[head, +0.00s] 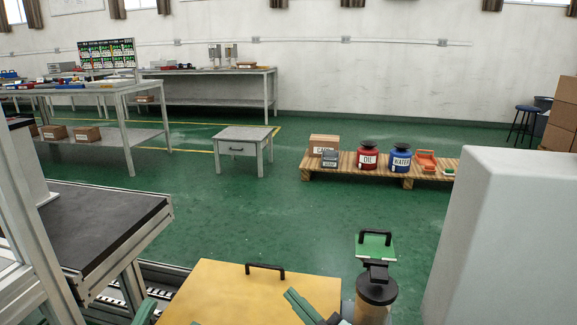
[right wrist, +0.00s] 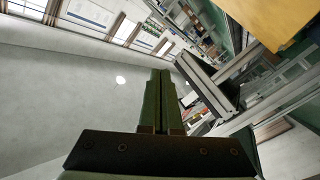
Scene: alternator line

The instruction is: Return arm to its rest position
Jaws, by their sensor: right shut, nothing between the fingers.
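My right gripper (head: 290,295) shows at the bottom of the head view, its green fingers pointing up and left over the yellow panel (head: 220,285). In the right wrist view its fingers (right wrist: 160,75) lie together, shut and empty, with a pale wall and windows behind them. A small green piece (head: 143,312) at the lower left edge of the panel may be part of my left gripper; its fingers cannot be made out. Most of my right arm is hidden below the picture.
A black-topped bench (head: 100,220) stands at left and a large grey block (head: 505,240) at right. A brown cylinder (head: 376,292) with a black top stands right of the panel. A pallet (head: 340,176) with jars and a small table (head: 243,139) stand beyond open green floor.

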